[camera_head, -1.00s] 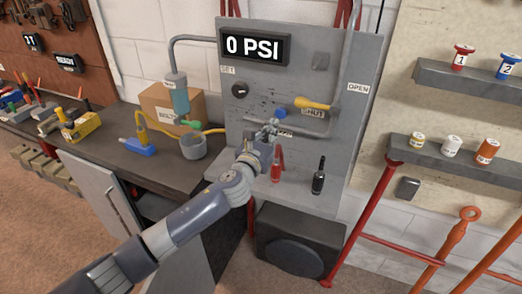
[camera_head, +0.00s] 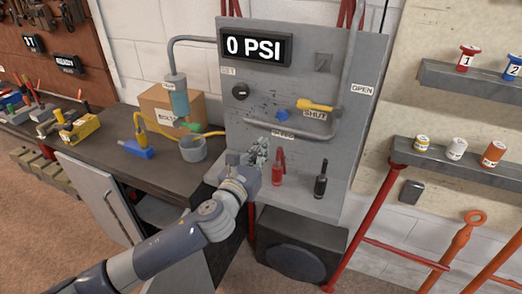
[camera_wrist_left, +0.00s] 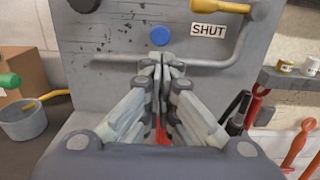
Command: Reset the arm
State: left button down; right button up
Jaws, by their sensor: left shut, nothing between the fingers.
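My left arm reaches in from the lower left in the head view. Its gripper (camera_head: 259,151) is in front of the grey panel (camera_head: 330,70), above the small shelf at the panel's foot. In the left wrist view the gripper's fingers (camera_wrist_left: 165,68) are together with nothing between them. Behind the fingertips are a grey pipe and a blue knob (camera_wrist_left: 159,36) on the panel. A red-handled tool (camera_head: 279,170) stands just right of the gripper in the head view. My right gripper is not in view.
The panel carries a 0 PSI display (camera_head: 254,47), a black knob (camera_head: 240,92) and a yellow lever (camera_head: 315,105) at SHUT. A black-handled tool (camera_head: 321,183) stands on the shelf. A grey pot (camera_head: 193,149) and cardboard box (camera_head: 168,107) are on the bench to the left.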

pick_arm(q)
jog(key=s+a+f+n+g+y, duration=0.35)
jog(key=s+f+n, duration=0.35)
jog(key=n, duration=0.4)
jog(key=s+a+f+n+g+y, duration=0.2)
jog(key=s+a+f+n, duration=0.4)
jog(key=n, duration=0.4)
jog(key=s+a+f+n+g, duration=0.2)
jog(key=s+f+n+g, duration=0.15)
jog(key=s+n, duration=0.35)
jog(key=s+a+f+n+g, duration=0.2)
jog(key=s+f+n, duration=0.2)
jog(key=s, duration=0.5)
jog(key=s+a+f+n+g, duration=0.25)
jog(key=s+n, duration=0.35)
jog(key=s, duration=0.3)
notch_tip(320, 180, down, 27)
jog(key=g, duration=0.2)
jog(key=s+a+f+b, duration=0.1)
jog(key=s+a+f, duration=0.1)
jog(key=s+f, duration=1.5)
jog(key=shift+s+a+m+g+b, duration=0.2)
jog(key=shift+s+m+g+b, duration=0.2)
jog(key=shift+s, duration=0.1)
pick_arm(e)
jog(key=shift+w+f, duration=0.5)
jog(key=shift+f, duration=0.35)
